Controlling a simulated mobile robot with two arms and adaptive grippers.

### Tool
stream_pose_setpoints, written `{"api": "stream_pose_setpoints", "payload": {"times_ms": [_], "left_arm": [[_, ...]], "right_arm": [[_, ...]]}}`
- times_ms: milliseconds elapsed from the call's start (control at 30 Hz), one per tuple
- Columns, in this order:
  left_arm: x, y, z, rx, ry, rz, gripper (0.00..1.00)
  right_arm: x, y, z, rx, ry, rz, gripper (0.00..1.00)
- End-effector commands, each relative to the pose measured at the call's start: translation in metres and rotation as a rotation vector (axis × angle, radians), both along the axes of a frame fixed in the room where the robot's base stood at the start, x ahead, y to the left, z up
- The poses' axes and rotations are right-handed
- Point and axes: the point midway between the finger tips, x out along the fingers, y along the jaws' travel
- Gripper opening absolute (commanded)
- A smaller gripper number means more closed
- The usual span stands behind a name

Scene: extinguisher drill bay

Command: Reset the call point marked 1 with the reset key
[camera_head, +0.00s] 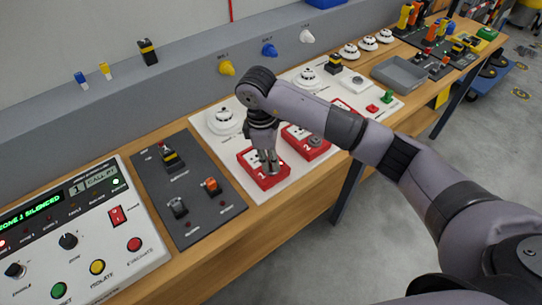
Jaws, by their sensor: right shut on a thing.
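Several red call points sit on a white board along the bench. The nearest call point (254,175), which I take to be the one marked 1, lies directly under my right gripper (269,168). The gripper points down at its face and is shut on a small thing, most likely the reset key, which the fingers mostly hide. I cannot tell how far the key is in the call point. A second red call point (318,152), marked 2, is just beyond. My left gripper is not in view.
A white alarm panel (130,215) at lower left reads zone 1 silenced. A dark switch panel (205,228) lies between it and the call points. White detectors (224,121), a grey tray (400,73) and colored pegs on the back ledge stand nearby.

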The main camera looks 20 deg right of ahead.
Motion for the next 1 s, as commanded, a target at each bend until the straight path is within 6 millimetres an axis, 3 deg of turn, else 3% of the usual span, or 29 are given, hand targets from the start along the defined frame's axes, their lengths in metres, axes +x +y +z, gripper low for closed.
{"api": "stream_pose_setpoints", "payload": {"times_ms": [433, 1000], "left_arm": [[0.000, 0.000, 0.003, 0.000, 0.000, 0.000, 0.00], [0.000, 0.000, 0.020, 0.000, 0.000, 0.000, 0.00]], "right_arm": [[0.000, 0.000, 0.000, 0.000, 0.000, -0.036, 0.00], [0.001, 0.000, 0.002, 0.001, -0.002, -0.165, 0.00]]}}
